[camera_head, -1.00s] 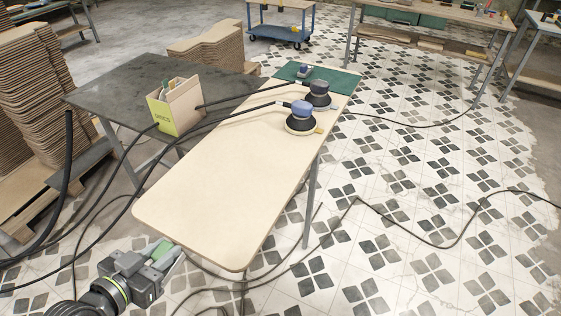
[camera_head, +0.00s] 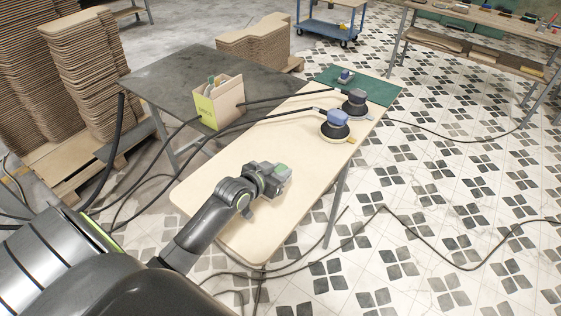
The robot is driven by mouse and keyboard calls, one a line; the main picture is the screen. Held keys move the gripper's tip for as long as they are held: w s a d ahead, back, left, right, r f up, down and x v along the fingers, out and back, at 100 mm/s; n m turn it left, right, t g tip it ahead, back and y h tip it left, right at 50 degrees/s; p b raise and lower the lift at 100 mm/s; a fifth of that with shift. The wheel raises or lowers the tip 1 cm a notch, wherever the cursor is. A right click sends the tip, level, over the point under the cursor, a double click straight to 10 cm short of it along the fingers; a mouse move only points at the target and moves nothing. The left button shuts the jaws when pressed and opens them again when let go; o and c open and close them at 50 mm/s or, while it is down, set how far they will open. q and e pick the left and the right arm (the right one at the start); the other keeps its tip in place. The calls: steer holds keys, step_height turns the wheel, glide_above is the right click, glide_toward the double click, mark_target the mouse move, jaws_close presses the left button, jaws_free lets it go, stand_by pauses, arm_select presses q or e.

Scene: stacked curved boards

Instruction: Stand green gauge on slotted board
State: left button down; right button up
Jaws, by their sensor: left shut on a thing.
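My left gripper (camera_head: 272,181) is above the near half of a pale board-topped table (camera_head: 215,188). It is shut on a small green piece, which I take to be the green gauge (camera_head: 283,168). Most of that piece is hidden by the jaws. I cannot tell whether it touches the surface below. No slot shows on the pale top, so I cannot tell which board is the slotted one. My right gripper is out of view.
Two sanders (camera_head: 335,126) with hoses stand toward the far end, near a green mat (camera_head: 375,88). Stacked curved boards (camera_head: 85,70) stand at the left. The pale top's middle is clear.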

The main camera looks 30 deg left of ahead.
arm_select(q)
steer(key=shift+w+a, duration=0.3)
steer(key=shift+a, duration=0.05)
steer(key=shift+s+r+p, duration=0.1)
steer(key=shift+p, duration=0.2)
step_height(320, 180, down, 7)
steer(key=b, duration=0.5)
stand_by(0.4)
steer(key=shift+f+b, duration=0.35)
steer(key=shift+f, duration=0.2)
